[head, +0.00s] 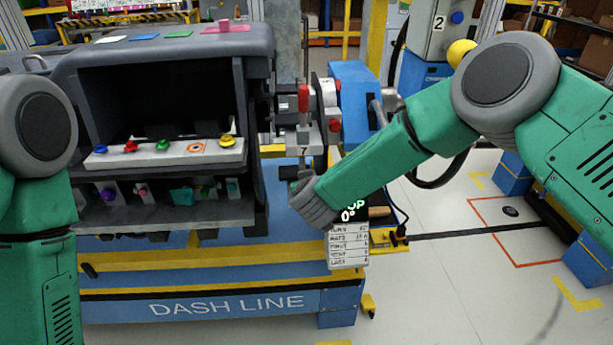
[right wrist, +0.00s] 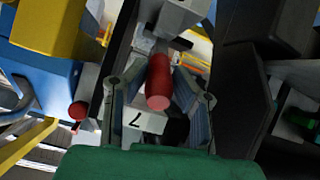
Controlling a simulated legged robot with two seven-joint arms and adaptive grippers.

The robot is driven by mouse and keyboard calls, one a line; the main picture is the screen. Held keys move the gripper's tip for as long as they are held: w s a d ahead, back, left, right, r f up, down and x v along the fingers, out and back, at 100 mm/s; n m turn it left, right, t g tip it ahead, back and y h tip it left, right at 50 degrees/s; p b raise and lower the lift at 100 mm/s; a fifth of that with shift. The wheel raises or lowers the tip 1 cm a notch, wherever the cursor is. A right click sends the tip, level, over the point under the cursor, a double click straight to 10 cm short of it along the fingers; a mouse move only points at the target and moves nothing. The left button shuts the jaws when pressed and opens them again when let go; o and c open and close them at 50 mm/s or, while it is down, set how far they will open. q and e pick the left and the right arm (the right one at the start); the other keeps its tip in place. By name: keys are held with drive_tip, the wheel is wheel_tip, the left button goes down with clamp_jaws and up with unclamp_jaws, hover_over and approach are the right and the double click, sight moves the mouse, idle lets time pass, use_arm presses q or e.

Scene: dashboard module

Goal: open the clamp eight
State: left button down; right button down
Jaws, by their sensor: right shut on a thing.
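In the right wrist view a red handle (right wrist: 159,82) lies between the two fingers of my right gripper (right wrist: 155,90), its round end toward the camera. The gripper is shut on this handle. A plate marked 7 (right wrist: 133,121) shows just beyond it. In the head view my right gripper (head: 292,178) is just below the grey clamp marked 7 (head: 304,145), whose own red handle (head: 303,97) stands upright. The held handle is hidden there, and I can read no number 8 in either view. My left gripper is out of view; only the left arm shows.
The dark dashboard module (head: 170,50) stands left of the clamps on the blue DASH LINE stand (head: 230,305). A red knob (head: 335,125) and a blue machine part (head: 352,85) are close on the right. The floor at the right is mostly clear.

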drive_tip(key=shift+w+a+r+p, duration=0.1)
drive_tip(key=shift+w+r+p, duration=0.15)
drive_tip(key=shift+r+p, duration=0.35)
drive_tip(key=shift+f+g, duration=0.1)
drive_tip(key=shift+g, duration=0.3)
drive_tip(key=c, duration=1.6)
unclamp_jaws()
drive_tip(key=shift+f, duration=0.1)
drive_tip(key=shift+o, duration=1.3)
drive_tip(key=shift+f, duration=0.15)
drive_tip(key=shift+s, duration=0.15)
drive_tip(key=v, duration=1.1)
drive_tip(key=shift+s+r, duration=0.2)
drive_tip(key=shift+r, duration=0.1)
